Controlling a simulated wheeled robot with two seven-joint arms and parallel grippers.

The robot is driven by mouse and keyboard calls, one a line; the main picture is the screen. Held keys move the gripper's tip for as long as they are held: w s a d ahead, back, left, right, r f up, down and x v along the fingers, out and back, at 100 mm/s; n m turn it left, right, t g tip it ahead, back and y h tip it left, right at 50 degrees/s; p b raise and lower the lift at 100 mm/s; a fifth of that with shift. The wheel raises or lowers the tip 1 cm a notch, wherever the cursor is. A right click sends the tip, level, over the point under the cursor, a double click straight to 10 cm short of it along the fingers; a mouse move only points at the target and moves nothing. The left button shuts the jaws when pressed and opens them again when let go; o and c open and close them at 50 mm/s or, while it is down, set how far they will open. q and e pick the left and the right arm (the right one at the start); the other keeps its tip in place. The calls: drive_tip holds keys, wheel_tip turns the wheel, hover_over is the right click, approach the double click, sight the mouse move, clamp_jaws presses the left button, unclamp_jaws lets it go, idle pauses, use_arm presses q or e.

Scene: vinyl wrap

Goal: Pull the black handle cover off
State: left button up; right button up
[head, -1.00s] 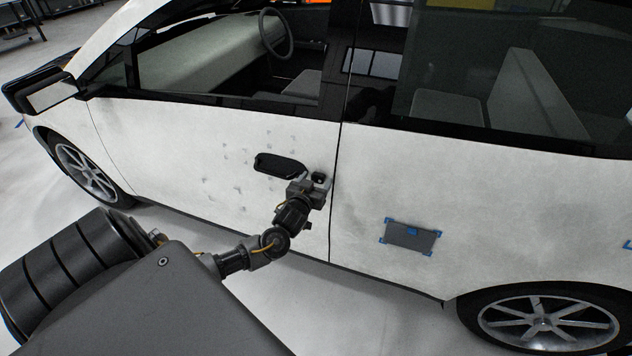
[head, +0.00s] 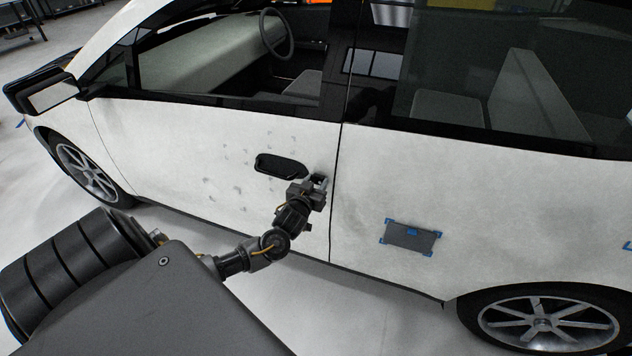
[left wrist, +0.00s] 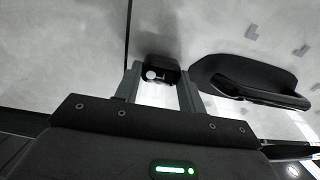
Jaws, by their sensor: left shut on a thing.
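The black handle cover (left wrist: 160,69) is a small dark block with a round pale spot on its face. It sits between the fingertips of my left gripper (head: 318,182), which is shut on it at the white car door. In the left wrist view, a finger of the gripper (left wrist: 160,76) stands at each side of the cover. In the head view the fingers mostly hide the cover. I cannot tell whether it touches the door. The black door handle (head: 281,165) is just left of the gripper in the head view; in the left wrist view the handle (left wrist: 250,80) is on the right.
The white car door (head: 200,140) has several grey smudges. A door seam runs just right of the gripper. A grey patch with blue tape corners (head: 410,236) is on the rear door. The side mirror (head: 50,94) juts out at far left. The floor before the car is clear.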

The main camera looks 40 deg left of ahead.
use_arm(q)
drive_tip(key=shift+s+d+r+p, duration=0.15)
drive_tip(key=shift+s+p, duration=0.25)
drive_tip(key=shift+s, duration=0.1)
drive_tip(key=shift+p+v, duration=0.85)
drive_tip(key=shift+v, duration=0.2)
drive_tip(key=p, duration=0.3)
approach(317, 180)
drive_tip(key=shift+w, duration=0.5)
